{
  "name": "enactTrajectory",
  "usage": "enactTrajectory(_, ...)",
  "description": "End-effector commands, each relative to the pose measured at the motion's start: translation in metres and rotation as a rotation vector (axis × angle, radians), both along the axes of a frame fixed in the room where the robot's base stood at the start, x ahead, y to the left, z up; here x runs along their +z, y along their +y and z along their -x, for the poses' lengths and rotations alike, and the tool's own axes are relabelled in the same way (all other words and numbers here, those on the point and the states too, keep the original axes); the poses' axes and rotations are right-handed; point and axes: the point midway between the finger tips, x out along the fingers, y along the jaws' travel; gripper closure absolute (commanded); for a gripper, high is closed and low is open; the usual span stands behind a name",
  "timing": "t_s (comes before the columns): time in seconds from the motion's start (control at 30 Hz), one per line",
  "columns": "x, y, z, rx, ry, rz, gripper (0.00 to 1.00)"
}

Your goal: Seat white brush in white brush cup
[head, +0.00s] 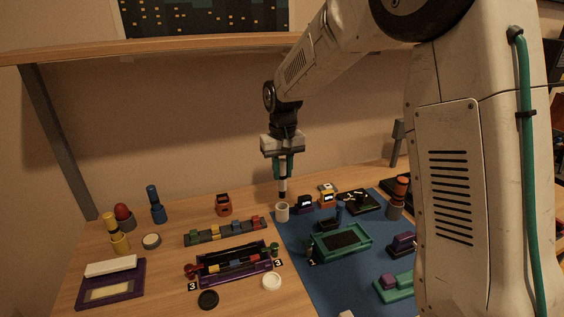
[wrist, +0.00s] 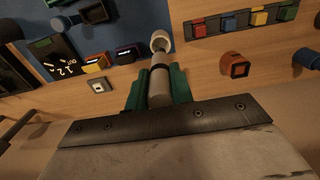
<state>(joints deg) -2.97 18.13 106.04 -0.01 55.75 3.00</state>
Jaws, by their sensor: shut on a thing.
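The white brush (head: 283,184) hangs upright in my gripper (head: 283,168), its dark tip pointing down. My gripper is shut on it with green fingers on both sides. The white brush cup (head: 282,212) stands below, at the left back edge of the blue mat. In the head view the brush tip is just above the cup's rim, apart or nearly so. In the wrist view the brush (wrist: 160,82) lies between the fingers (wrist: 158,90), and the cup (wrist: 160,41) shows past its far end. The cup's inside is partly hidden by the brush.
The blue mat (head: 340,284) holds a green tray (head: 342,243) and small purple and orange blocks. A dark rack with coloured blocks (head: 225,231) and an orange block (head: 223,204) stand left of the cup. A wooden shelf (head: 180,43) runs above along the wall.

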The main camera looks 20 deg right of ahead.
Motion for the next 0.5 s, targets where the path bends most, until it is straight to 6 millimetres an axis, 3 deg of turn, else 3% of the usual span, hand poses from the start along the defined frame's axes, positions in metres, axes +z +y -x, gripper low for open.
enactTrajectory(0.2, -0.016, 0.000, 0.000, 0.000, 0.000, 0.000, 1.00)
enactTrajectory(0.5, -0.022, 0.000, 0.000, 0.001, 0.000, 0.000, 1.00)
